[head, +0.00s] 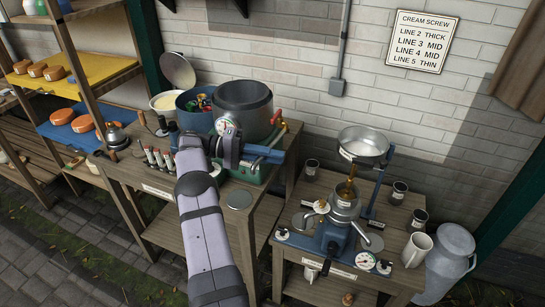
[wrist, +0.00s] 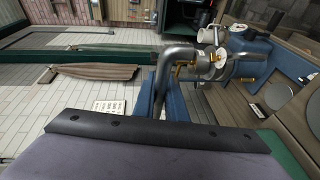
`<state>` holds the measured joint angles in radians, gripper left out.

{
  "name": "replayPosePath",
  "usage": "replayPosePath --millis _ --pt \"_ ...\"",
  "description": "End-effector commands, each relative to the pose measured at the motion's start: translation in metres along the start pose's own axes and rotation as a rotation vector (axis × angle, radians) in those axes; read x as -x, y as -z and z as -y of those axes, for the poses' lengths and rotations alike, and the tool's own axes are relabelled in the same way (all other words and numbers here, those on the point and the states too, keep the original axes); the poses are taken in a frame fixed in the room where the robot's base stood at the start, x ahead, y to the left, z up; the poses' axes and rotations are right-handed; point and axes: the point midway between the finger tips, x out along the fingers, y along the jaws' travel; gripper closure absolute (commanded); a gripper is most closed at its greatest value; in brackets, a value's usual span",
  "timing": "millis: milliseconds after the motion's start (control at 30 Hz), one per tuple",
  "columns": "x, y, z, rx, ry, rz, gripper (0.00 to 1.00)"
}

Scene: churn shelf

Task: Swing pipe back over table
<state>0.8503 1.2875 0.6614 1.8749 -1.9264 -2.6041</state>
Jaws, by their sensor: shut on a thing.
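A grey metal pipe (wrist: 174,82) rises from between the blue jaws of my gripper (wrist: 168,100) in the wrist view. It bends to the right at its top, close to metal fittings with yellow parts (wrist: 214,66); I cannot tell whether it joins them. In the head view my gripper (head: 258,152) is at the right side of the dark vat (head: 242,100), above the left table (head: 266,208). The jaws are shut on the pipe. My wrist hides much of the grip, and the pipe is hard to make out in the head view.
The right table holds a separator (head: 342,208) under a steel bowl (head: 365,142), with mugs (head: 417,248) beside it. A milk churn (head: 449,258) stands at the far right. A shelf (head: 85,65) stands left.

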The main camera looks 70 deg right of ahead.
Motion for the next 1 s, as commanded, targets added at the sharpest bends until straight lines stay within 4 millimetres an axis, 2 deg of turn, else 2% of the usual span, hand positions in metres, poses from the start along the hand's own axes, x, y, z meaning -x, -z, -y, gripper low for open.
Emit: replayPosePath --millis 33,300,333,400,767,1000 --pt "-0.002 -0.002 0.006 0.01 0.003 0.009 1.0" --pt "-0.003 -0.002 0.006 0.01 0.003 0.009 1.0" --pt "-0.003 -0.002 0.006 0.01 0.003 0.009 0.86" --pt "-0.002 -0.002 0.006 0.009 0.002 0.008 0.7" --pt "-0.001 -0.001 0.001 0.003 0.003 0.003 0.7" --pt "0.003 0.001 -0.021 0.0 0.004 0.003 0.7"
